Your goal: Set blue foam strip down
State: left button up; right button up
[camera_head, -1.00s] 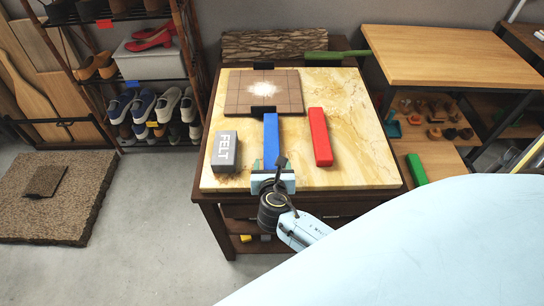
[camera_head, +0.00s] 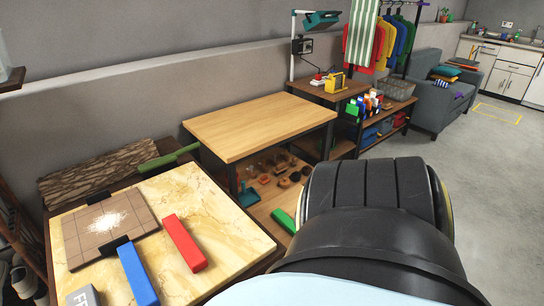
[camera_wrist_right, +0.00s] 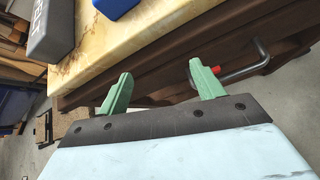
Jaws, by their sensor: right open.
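The blue foam strip (camera_head: 138,274) lies on the marble-patterned tabletop (camera_head: 235,228), left of a red strip (camera_head: 184,243). Its end also shows at the top of the right wrist view (camera_wrist_right: 117,7). My right gripper (camera_wrist_right: 160,88) is open and empty, below the table's edge and apart from the blue strip. In the head view a dark, rounded part of my arm fills the lower right, and no gripper fingers show there. My left gripper is not in view.
A tiled board with white powder (camera_head: 106,223) and a grey felt block (camera_head: 82,297) are on the tabletop. A green strip (camera_head: 168,157) lies behind. A wooden table (camera_head: 258,125) stands to the right. A red-tipped metal handle (camera_wrist_right: 240,68) is near my right fingers.

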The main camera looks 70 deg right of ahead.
jog(key=s+f+m+g+y, duration=0.2)
jog(key=s+f+m+g, duration=0.3)
jog(key=s+f, duration=0.6)
jog(key=s+d+f+m+g+y, duration=0.1)
jog(key=s+f+m, duration=0.5)
jog(key=s+m, duration=0.3)
jog(key=s+d+f+m+g+y, duration=0.1)
jog(key=s+f+m+g+y, duration=0.1)
jog(key=s+f+m, duration=0.5)
jog(key=s+m, duration=0.3)
jog(key=s, duration=0.1)
jog(key=shift+s+d+f, duration=0.2)
jog(key=shift+s+f, duration=0.05)
jog(key=shift+s, duration=0.15)
